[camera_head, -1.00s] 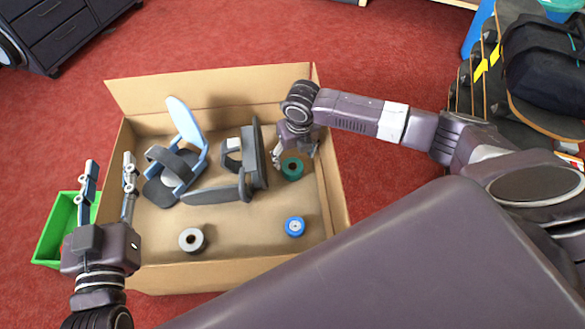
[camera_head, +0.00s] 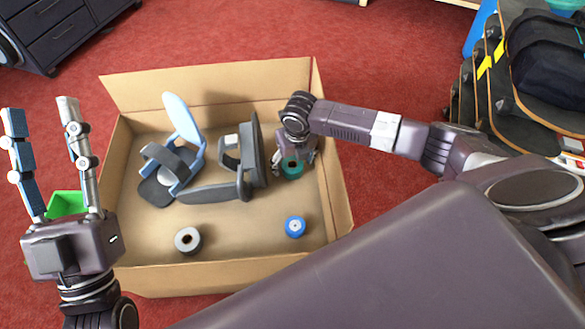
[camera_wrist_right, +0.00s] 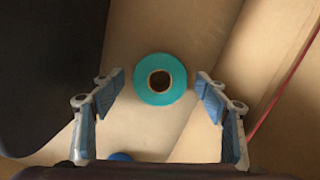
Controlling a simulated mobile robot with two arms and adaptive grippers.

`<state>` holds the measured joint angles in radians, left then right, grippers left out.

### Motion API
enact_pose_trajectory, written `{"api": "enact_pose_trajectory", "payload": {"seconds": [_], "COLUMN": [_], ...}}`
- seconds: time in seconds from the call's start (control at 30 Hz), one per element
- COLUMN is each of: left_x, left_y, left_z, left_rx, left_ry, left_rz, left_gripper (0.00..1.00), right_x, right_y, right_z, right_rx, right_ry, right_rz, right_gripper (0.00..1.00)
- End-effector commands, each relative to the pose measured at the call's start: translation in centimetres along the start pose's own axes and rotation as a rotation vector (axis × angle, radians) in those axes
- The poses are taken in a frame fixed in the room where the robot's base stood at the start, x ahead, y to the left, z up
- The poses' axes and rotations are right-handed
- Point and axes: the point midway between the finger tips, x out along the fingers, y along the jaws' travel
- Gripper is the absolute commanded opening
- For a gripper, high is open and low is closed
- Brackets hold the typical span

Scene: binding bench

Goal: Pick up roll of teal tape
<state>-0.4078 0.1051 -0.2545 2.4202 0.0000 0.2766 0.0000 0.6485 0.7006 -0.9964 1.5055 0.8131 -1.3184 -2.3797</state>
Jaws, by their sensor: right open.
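The roll of teal tape (camera_head: 292,168) lies flat in the cardboard box, near its right wall. In the right wrist view the teal roll (camera_wrist_right: 160,79) shows its dark centre hole. My right gripper (camera_head: 295,166) reaches down over it and partly hides it in the head view. In the wrist view my right gripper (camera_wrist_right: 161,88) is open, one finger on each side of the roll, with gaps between. My left gripper (camera_head: 40,110) is open and empty, pointing up at the left of the box.
The cardboard box (camera_head: 230,262) also holds bindings (camera_head: 180,165), a dark grey part (camera_head: 254,150), a grey roll (camera_head: 188,240) and a blue roll (camera_head: 295,227). A green bin (camera_head: 66,203) stands left of the box. Skateboard-like boards (camera_head: 515,125) stand at the right.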

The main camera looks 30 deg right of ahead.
Motion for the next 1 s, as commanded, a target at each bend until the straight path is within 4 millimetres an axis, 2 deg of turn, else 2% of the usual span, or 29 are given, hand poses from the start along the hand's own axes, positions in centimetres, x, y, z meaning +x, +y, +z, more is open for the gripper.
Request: {"api": "enact_pose_trajectory", "payload": {"seconds": [0.3,0.7,1.0], "left_x": [0.01,0.01,0.04], "left_y": [0.05,0.03,0.02], "left_z": [-0.46,-0.44,-0.40], "left_rx": [-0.001,0.000,0.000], "left_ry": [0.020,0.019,0.017], "left_rz": [0.001,0.001,0.000], "left_gripper": [0.40,0.40,0.40], "right_x": [0.13,0.12,0.01], "right_y": [0.01,0.00,-0.01], "right_z": [0.01,0.01,0.06], "right_rx": [-0.001,0.000,0.000], "right_ry": [0.000,0.000,-0.001], "right_rz": [0.000,0.000,0.000], "right_gripper": [0.67,0.23,0.21]}}
